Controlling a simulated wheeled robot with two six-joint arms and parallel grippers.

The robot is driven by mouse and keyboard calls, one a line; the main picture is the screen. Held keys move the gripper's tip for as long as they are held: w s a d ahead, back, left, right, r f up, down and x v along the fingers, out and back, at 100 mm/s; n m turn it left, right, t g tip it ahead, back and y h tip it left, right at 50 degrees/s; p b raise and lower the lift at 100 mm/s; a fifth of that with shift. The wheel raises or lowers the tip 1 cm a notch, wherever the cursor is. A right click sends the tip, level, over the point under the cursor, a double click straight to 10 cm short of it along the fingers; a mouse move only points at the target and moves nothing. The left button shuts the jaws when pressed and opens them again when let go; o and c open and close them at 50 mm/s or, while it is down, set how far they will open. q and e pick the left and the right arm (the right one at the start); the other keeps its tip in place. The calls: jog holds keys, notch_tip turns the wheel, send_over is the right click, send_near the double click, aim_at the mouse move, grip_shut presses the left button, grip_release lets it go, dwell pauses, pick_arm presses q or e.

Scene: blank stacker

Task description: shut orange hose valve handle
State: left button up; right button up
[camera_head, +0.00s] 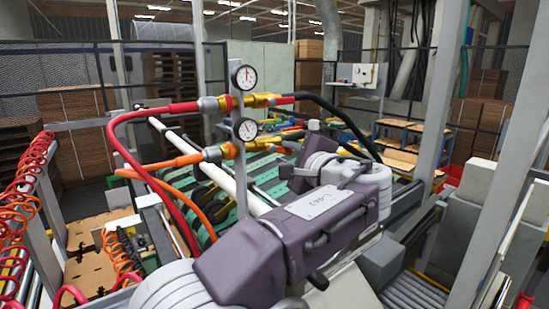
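The orange hose (172,162) runs into a brass fitting below the lower pressure gauge (246,129). On the right of that fitting is the lower brass valve (258,145), with an orange handle (290,136) that points right, roughly in line with the valve. My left arm fills the lower middle of the view, and its wrist bends back near the valve. My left gripper (293,172) seems to be the dark part just below and right of the handle. Its fingers are small and partly hidden, so I cannot tell their opening or any contact. My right gripper is not in view.
Above is a red hose (170,108) with its own gauge (244,77) and valve (262,100). A grey upright post (240,185) carries both lines. Black hoses (335,112) curve away to the right. A coiled red hose (35,170) hangs at left.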

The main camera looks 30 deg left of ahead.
pick_arm(q)
jog(key=s+d+m+g+p, duration=0.4)
jog(key=s+d+m+p, duration=0.2)
jog(key=m+p, duration=0.5)
jog(key=shift+s+d+p, duration=0.15)
jog(key=shift+d+p, duration=0.3)
jog(key=shift+p, duration=1.4)
dwell(0.6)
jog(key=shift+r, duration=0.1)
